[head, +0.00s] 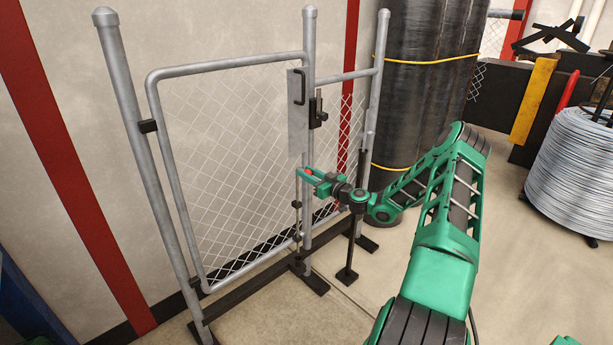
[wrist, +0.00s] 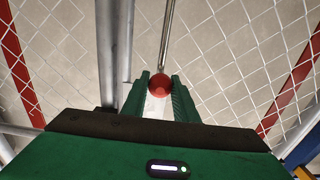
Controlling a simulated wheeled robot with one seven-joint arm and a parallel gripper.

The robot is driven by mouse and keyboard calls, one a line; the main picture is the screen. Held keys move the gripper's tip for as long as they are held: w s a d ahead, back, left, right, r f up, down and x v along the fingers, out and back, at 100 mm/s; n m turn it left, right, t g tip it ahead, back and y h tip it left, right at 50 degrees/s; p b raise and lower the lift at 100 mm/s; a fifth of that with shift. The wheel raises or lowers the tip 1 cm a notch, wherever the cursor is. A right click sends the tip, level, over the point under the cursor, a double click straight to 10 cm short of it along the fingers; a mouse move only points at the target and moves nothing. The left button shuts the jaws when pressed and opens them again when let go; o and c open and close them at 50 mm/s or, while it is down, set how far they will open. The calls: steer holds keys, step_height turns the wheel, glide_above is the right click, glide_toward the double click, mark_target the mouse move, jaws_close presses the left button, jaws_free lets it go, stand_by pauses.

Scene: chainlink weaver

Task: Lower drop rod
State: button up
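The chain-link gate (head: 155,110) stands closed between grey posts, with the thin drop rod (head: 297,225) upright along its right-hand edge. In the wrist view the rod (wrist: 167,35) runs away from a round red knob (wrist: 158,84). My gripper (head: 307,173) reaches in from the right at the top of the rod. In the wrist view, the two green fingers of my gripper (wrist: 159,88) lie on either side of the knob, with no clear gap, and appear shut on it. The rod's lower tip is too small to make out against the floor.
A black latch (head: 317,112) is on the post above my gripper. A thin dark stand (head: 347,275) rises from the floor right of the gate. Black wrapped rolls (head: 425,50) stand behind, and a wire coil (head: 575,165) is at far right. Floor in front is open.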

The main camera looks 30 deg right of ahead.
jaws_close()
step_height(320, 180, down, 8)
steer(key=shift+d+f, duration=0.15)
steer(key=shift+s, duration=0.1)
steer(key=o, duration=0.9)
jaws_free()
steer(key=shift+f, duration=0.15)
steer(key=s, duration=0.3)
steer(key=s+d, duration=0.1)
steer(key=s, duration=0.6)
steer(key=shift+s+d, duration=0.25)
steer(key=shift+d, duration=0.05)
